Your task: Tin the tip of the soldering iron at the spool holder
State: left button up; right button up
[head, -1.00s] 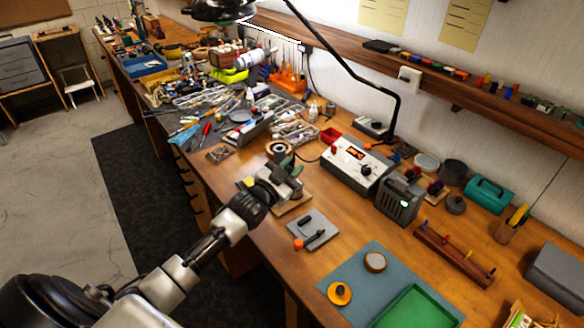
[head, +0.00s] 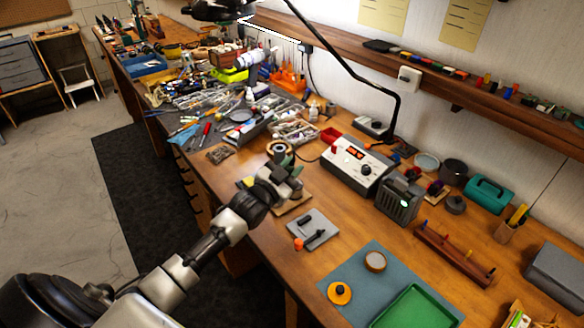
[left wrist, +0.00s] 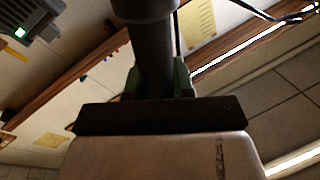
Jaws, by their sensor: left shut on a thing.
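My left gripper (head: 285,168) is over the bench's front edge area. In the left wrist view its green fingertips (left wrist: 158,80) are shut on a thick dark cylinder, which looks like the handle of the soldering iron (left wrist: 150,45). The iron's tip is not visible in either view. A round spool (head: 279,148), seemingly on the spool holder, shows just beyond the gripper, partly hidden by it. I cannot tell whether the tip touches the solder. My right gripper is not in view.
A white soldering station (head: 352,164) with a red display stands right of the gripper, and a dark cable runs from it towards the gripper. A grey plate (head: 313,229) with small parts and a blue mat (head: 347,268) lie nearer. Clutter fills the bench further left.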

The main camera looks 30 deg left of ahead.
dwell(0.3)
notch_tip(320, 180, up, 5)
jog(key=p, duration=0.5)
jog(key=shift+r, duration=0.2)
dwell(0.5)
